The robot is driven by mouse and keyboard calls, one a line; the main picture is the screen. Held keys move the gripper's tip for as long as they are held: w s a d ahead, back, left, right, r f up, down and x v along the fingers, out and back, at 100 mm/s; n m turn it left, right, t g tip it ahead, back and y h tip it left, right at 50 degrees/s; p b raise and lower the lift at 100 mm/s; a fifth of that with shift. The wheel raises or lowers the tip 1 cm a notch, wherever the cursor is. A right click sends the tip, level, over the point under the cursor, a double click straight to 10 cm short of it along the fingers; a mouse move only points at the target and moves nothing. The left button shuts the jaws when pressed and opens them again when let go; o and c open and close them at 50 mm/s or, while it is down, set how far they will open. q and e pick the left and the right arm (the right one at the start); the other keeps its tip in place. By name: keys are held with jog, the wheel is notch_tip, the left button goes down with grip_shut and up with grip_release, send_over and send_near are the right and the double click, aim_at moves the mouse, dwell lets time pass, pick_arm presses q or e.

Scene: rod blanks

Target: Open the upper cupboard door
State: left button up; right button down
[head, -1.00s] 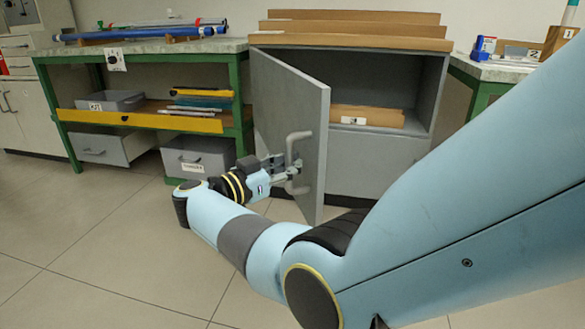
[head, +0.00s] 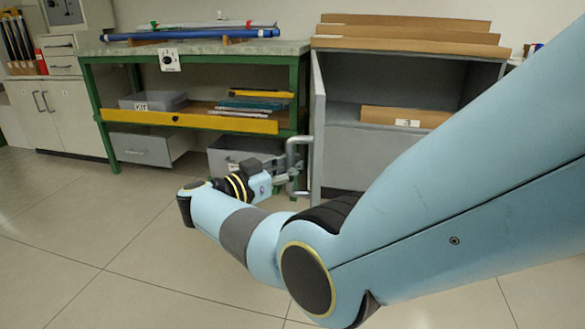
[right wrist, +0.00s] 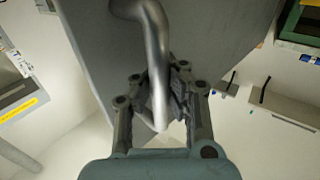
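The upper cupboard door (head: 317,140) is grey and stands open, seen almost edge-on at the left side of the cupboard (head: 410,47) in the head view. Its grey bar handle (head: 299,143) sticks out to the left. My right gripper (head: 284,170) is at this handle. In the right wrist view the handle (right wrist: 156,50) runs between the fingers of my right gripper (right wrist: 165,92), and the dark finger pads close on it from both sides. The door panel (right wrist: 210,35) fills the top there. My left gripper is not in view.
Inside the cupboard lies a cardboard box (head: 405,116); the lower door (head: 365,160) is shut. A green-framed workbench (head: 200,48) with bins and a yellow-edged shelf stands left of the open door. The floor (head: 120,240) in front is clear.

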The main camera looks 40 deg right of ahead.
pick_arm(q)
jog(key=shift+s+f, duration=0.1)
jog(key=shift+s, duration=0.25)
pick_arm(e)
jog(key=shift+s+a+f, duration=0.35)
jog(key=shift+f, duration=0.1)
jog(key=c, duration=1.4)
grip_release()
jog(key=shift+a+r, duration=0.1)
jog(key=shift+r, duration=0.1)
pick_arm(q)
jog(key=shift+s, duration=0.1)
pick_arm(e)
jog(key=shift+o, duration=0.8)
jog(key=shift+r, duration=0.15)
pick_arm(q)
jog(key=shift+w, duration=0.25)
pick_arm(e)
jog(key=a, duration=0.7)
jog(key=shift+s+a, duration=0.15)
jog(key=shift+s, duration=0.1)
